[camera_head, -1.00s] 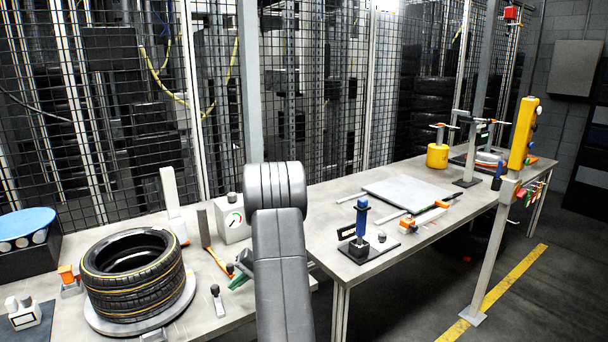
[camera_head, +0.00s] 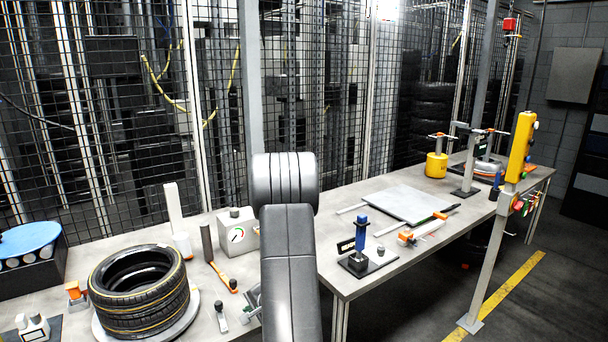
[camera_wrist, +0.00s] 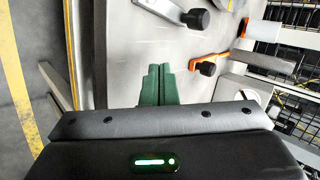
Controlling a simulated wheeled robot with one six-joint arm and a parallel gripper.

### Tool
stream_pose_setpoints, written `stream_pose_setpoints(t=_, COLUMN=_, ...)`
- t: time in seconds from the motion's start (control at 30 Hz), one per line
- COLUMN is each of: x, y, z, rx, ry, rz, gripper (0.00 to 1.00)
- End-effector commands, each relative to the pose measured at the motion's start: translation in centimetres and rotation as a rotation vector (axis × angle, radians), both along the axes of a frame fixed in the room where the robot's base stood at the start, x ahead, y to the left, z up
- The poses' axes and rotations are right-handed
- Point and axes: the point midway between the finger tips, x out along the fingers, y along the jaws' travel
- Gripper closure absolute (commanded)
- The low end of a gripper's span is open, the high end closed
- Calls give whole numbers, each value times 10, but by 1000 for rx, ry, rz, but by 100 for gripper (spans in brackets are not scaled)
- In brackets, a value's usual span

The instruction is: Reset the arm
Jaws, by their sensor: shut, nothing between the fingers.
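My arm (camera_head: 288,245) rises through the middle of the head view, in front of the long grey workbench. In the wrist view my gripper (camera_wrist: 159,80) shows two green fingers side by side, shut with nothing between them. They point over the pale bench top (camera_wrist: 115,55). A black-knobbed tool (camera_wrist: 190,17) and an orange-handled hammer (camera_wrist: 207,66) lie beyond the fingertips and to the right, apart from them. In the head view the fingers are mostly hidden beside the arm.
A tyre stack (camera_head: 140,290) stands on a round plate at the bench's left. A white gauge box (camera_head: 238,235) is left of my arm. A blue-handled tool (camera_head: 361,230) on a black base, a flat plate (camera_head: 405,204) and a yellow canister (camera_head: 437,165) stand right. Wire mesh runs behind.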

Motion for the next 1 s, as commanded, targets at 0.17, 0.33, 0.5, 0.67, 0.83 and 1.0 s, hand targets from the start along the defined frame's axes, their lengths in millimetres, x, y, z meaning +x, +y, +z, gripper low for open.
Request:
stream_pose_setpoints(t=0.17, x=-6, y=-6, z=-2, rx=1, ry=-1, rz=-54, gripper=100)
stream_pose_setpoints(t=0.33, x=-14, y=-14, z=-1, rx=2, ry=-1, rz=-50, gripper=100)
stream_pose_setpoints(t=0.5, x=-16, y=-16, z=0, rx=1, ry=0, rz=-48, gripper=100)
stream_pose_setpoints(t=0.67, x=-16, y=-16, z=0, rx=1, ry=0, rz=-47, gripper=100)
stream_pose_setpoints(t=0.83, x=-19, y=-17, z=-2, rx=5, ry=7, rz=-45, gripper=100)
stream_pose_setpoints(t=1.0, x=-33, y=-20, z=-9, rx=24, ry=37, rz=-36, gripper=100)
